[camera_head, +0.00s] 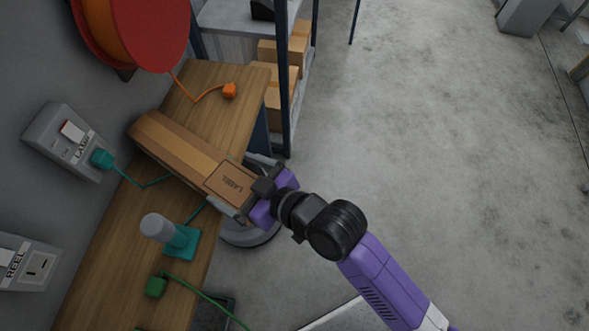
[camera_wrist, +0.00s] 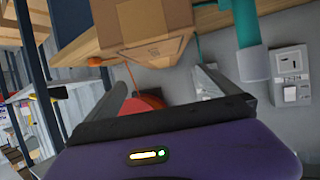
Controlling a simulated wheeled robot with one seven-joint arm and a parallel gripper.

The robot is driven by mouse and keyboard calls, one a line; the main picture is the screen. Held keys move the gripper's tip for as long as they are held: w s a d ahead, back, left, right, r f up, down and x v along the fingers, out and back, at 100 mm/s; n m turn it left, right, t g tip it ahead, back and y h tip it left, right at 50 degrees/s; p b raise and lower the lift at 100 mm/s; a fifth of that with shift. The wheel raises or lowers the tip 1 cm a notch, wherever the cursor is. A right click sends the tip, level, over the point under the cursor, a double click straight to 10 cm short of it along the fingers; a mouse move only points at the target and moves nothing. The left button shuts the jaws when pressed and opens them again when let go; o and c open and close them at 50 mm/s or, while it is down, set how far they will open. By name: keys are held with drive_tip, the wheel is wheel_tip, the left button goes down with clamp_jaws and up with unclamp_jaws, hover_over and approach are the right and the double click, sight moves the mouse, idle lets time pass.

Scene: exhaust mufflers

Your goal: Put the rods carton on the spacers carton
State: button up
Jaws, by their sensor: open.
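A long brown carton (camera_head: 168,143) lies on the wooden bench in the head view. At its near end is a brown part with a dark-lettered panel (camera_head: 232,180); I cannot tell whether this is a second carton. The lettering does not let me tell rods from spacers. My gripper (camera_head: 250,190) is at this near end, by the bench edge. In the wrist view a taped carton end (camera_wrist: 152,35) is ahead of the gripper (camera_wrist: 165,88), whose fingers are spread. Contact with the carton cannot be made out.
The wooden bench (camera_head: 130,225) holds a teal stand with a grey cylinder (camera_head: 158,228), plus orange, teal and green cables. A red reel (camera_head: 150,30) hangs on the wall. A shelf rack (camera_head: 286,80) with cartons stands behind.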

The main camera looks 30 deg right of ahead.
drive_tip(key=s+d+f+m+t+h, duration=0.15)
drive_tip(key=s+d+m+h, duration=0.25)
drive_tip(key=s+d, duration=1)
drive_tip(key=s+d+r+m+h, duration=0.1)
drive_tip(key=s+d+r, duration=0.1)
drive_tip(key=s+r, duration=0.2)
drive_tip(key=s+d+r+m+t+h, duration=0.1)
drive_tip(key=s+r, duration=0.3)
drive_tip(key=s, duration=0.5)
drive_tip(key=shift+s+d+r+h, duration=0.2)
drive_tip(key=shift+d+h, duration=0.15)
drive_tip(key=shift+h, duration=0.05)
